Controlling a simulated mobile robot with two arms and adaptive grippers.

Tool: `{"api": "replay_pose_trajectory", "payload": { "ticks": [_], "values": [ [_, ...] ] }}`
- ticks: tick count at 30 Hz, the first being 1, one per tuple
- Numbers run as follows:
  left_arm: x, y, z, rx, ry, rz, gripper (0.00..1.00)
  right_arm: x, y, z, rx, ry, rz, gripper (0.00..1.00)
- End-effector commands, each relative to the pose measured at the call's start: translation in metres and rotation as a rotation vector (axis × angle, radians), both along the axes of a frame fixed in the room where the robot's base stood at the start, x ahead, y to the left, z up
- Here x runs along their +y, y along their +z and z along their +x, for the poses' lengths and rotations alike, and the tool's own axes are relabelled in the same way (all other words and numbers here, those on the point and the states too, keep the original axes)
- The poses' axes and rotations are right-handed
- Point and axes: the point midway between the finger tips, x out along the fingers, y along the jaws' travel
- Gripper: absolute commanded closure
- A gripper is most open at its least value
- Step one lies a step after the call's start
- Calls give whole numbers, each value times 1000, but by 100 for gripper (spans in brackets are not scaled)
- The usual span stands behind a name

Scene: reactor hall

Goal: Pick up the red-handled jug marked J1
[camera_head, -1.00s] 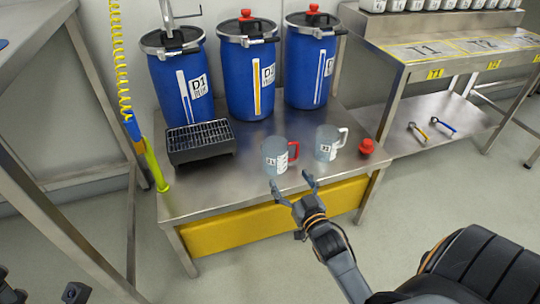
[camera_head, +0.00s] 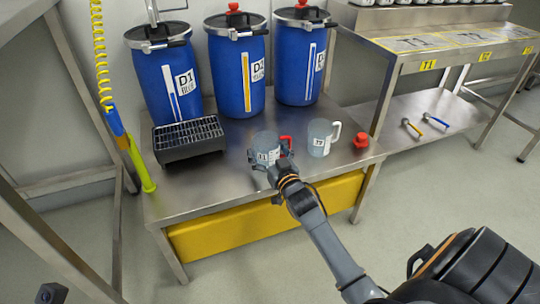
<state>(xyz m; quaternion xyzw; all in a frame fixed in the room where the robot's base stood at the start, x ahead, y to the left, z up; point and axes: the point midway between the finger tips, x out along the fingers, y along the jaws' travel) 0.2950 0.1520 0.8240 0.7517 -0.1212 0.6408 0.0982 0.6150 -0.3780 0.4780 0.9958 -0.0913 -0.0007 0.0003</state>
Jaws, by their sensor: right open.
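The jug J1 (camera_head: 266,146) stands upright on the steel table (camera_head: 210,188). It is clear, with a white label and a red handle (camera_head: 286,143) on its right side. My right gripper (camera_head: 268,163) is at the jug, its open fingers on either side of the lower body. The gripper partly hides the jug's lower right part, and I cannot tell whether the fingers touch it. My left gripper is not clearly in view.
A white-handled jug (camera_head: 320,138) stands close to the right, then a red cap (camera_head: 361,140). A black grated tray (camera_head: 188,138) sits to the left. Blue drums (camera_head: 238,75) line the back. A yellow hose (camera_head: 103,60) hangs at the left.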

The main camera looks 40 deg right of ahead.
Motion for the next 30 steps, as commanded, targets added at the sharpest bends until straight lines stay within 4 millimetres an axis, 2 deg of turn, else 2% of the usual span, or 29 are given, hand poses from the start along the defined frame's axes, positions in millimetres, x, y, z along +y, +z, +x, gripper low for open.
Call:
{"api": "replay_pose_trajectory", "payload": {
  "ticks": [3,10,23,25,27,30],
  "values": [
    [0,0,0,1,0,0,60,0,1,0,0,0,0,15],
    [0,0,0,1,0,0,60,0,1,0,-1,0,1,61],
    [0,5,-2,-4,-1,-3,60,0,8,0,-2,0,1,61],
    [1,7,-3,0,-1,-6,60,0,14,0,-3,0,0,61],
    [1,-3,-3,48,-2,-2,60,0,22,0,-3,0,0,61],
    [1,8,-5,56,-2,-3,60,0,41,0,-4,0,-1,61]
  ]
}}
